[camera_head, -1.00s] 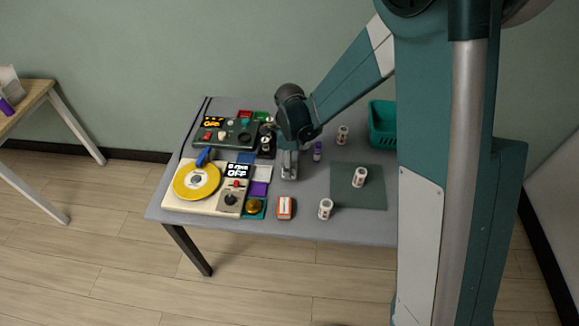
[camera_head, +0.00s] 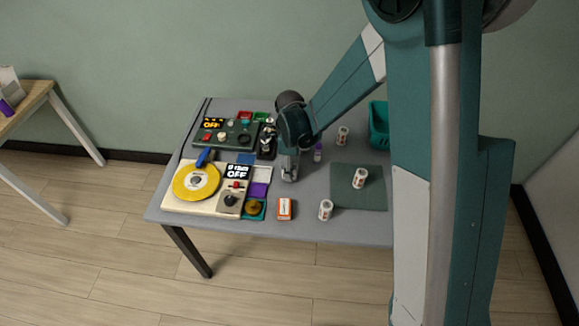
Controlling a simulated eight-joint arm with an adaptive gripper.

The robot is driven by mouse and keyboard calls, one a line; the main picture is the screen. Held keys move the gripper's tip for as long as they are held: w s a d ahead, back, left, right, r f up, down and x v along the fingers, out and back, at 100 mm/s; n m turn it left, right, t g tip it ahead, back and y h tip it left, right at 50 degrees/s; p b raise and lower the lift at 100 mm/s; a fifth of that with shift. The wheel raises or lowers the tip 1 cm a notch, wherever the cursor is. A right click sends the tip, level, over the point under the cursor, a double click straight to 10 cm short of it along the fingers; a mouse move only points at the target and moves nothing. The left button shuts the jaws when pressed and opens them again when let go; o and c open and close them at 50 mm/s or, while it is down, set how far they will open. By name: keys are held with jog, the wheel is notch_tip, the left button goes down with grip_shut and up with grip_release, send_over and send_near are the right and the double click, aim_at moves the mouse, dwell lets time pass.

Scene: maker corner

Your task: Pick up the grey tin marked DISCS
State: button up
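Several small light cylindrical tins with reddish-brown labels stand on the grey table (camera_head: 300,228). One tin (camera_head: 342,135) is towards the back, one tin (camera_head: 360,178) is on the dark green mat, and one tin (camera_head: 325,209) is near the front edge. Their lettering is too small to read, so I cannot tell which is marked DISCS. My gripper (camera_head: 289,177) points down low over the table, left of these tins and apart from them. Its fingers are too small and foreshortened to show whether they are open or hold something.
A small purple-and-white bottle (camera_head: 318,153) stands just right of my gripper. An orange-and-white box (camera_head: 284,208) lies in front. A board with a yellow disc (camera_head: 197,182) and a dark control panel (camera_head: 224,133) fill the left. A green basket (camera_head: 379,126) is at back right.

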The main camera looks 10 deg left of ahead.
jog(key=c, duration=0.3)
jog(key=shift+r+p, duration=0.9)
jog(key=shift+r, duration=4.15)
